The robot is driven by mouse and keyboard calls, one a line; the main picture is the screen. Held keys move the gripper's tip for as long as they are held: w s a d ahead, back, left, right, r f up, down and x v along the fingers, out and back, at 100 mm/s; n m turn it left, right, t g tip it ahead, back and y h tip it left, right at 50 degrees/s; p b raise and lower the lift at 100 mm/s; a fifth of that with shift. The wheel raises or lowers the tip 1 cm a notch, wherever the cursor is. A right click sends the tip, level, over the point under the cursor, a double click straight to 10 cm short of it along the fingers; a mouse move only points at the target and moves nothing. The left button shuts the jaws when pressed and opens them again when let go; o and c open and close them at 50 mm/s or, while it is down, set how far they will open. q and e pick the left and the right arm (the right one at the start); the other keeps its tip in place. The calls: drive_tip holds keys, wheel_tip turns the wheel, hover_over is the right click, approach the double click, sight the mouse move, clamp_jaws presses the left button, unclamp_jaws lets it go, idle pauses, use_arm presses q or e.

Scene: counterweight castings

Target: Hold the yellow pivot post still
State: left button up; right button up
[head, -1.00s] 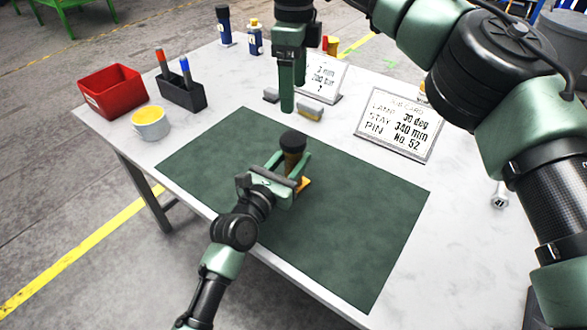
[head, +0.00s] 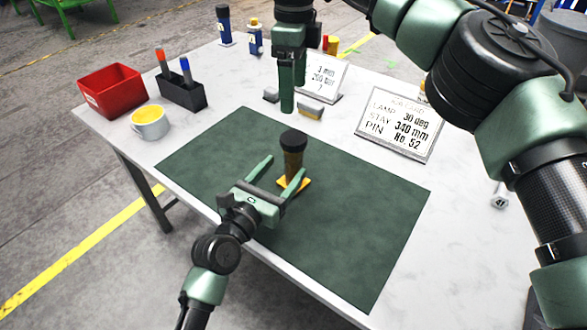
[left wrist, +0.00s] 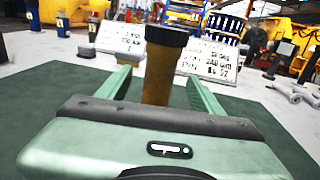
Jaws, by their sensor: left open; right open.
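The pivot post (head: 292,160) stands upright on the dark green mat, with a brownish-yellow shaft, black cap and yellow base plate. My left gripper (head: 286,166) is open on the near side of the post, its fingers pointing toward it. In the left wrist view the post (left wrist: 160,75) shows between the two spread fingers, with gaps on both sides; I cannot tell whether the fingertips reach past it. The palm hides its base there. My right gripper (head: 293,92) is open and empty, pointing down beyond the post.
A card sign (head: 398,122) and a smaller sign (head: 322,78) stand behind the mat (head: 340,225), near small grey blocks (head: 311,109). A red bin (head: 112,90), marker holder (head: 183,93) and mug (head: 149,124) stand left. The mat's right part is clear.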

use_arm(q)
drive_tip(key=shift+v, duration=1.3)
